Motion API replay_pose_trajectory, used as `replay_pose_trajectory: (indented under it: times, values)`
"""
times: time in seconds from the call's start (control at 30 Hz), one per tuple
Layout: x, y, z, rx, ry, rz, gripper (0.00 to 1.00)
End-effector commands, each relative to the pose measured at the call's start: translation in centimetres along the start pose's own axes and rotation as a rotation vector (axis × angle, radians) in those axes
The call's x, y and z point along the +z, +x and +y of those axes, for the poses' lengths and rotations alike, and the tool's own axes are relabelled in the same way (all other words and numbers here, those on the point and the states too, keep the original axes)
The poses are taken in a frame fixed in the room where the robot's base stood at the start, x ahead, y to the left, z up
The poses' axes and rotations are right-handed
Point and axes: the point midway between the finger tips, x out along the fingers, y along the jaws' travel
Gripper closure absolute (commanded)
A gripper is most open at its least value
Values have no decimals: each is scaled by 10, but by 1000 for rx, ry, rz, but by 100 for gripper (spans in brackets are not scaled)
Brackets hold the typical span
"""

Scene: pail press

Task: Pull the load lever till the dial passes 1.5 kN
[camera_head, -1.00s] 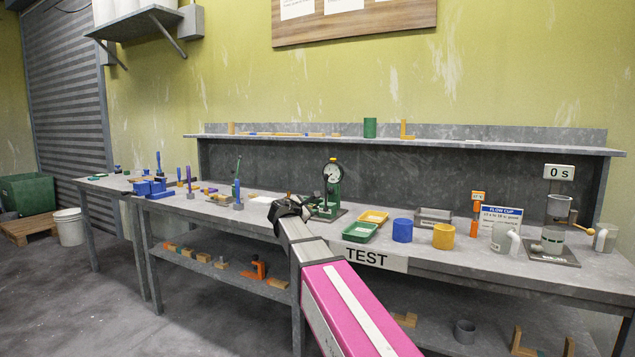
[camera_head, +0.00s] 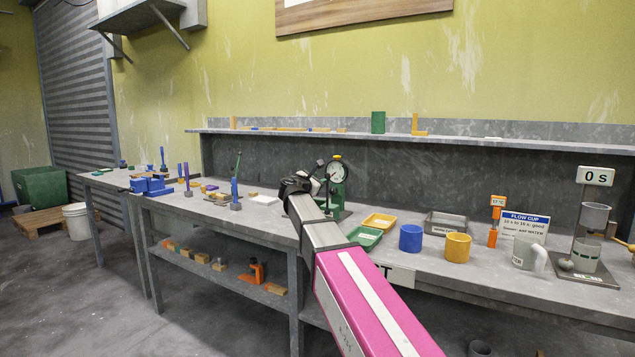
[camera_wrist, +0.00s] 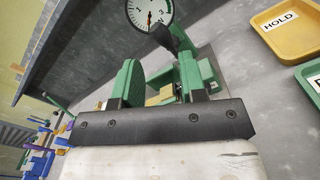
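The green press (camera_head: 339,190) stands on the bench with a round white dial (camera_head: 337,172) at its top. The dial also shows in the wrist view (camera_wrist: 146,12), with a short red mark; the scale is too small to read. A dark bar (camera_wrist: 181,40), probably the load lever, crosses just below the dial. In the head view a dark knob (camera_head: 320,162) stands left of the dial. My gripper (camera_head: 305,183) is just left of the press. In the wrist view its fingers (camera_wrist: 160,78) are apart, with no object clearly between them. Contact with the lever cannot be told.
A yellow tray (camera_head: 379,222), a green tray (camera_head: 366,239), a blue cup (camera_head: 411,238) and a yellow cup (camera_head: 457,247) stand right of the press. The flow cup stand (camera_head: 590,245) is farther right. Blue tools (camera_head: 236,195) stand to the left. A shelf (camera_head: 450,143) runs behind.

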Motion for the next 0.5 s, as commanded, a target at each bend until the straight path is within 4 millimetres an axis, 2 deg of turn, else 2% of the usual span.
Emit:
replay_pose_trajectory:
  times: [0.5]
  values:
    - [-1, 68, 1, -1, 1, 1, 62]
